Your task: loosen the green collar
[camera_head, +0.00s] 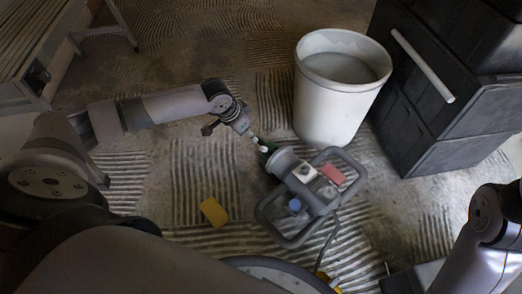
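A grey mixer (284,164) with a looped handle frame (347,160) lies on the floor in the middle. The green collar (269,151) is a small dark green band at its upper left end, partly hidden by my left gripper. My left gripper (258,142) reaches in from the left, with its tips right at the collar. I cannot tell whether they touch it or how far the fingers are apart. A small pale piece shows between gripper and collar. My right arm shows at the right edge, but its gripper is not in view.
A white bucket (325,110) with grey contents stands behind the mixer. Dark stacked boxes (430,115) with a pale bar are at the right. A yellow block (214,212) lies left of the mixer. A red block (333,174) shows within its frame. A bench (30,50) stands upper left.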

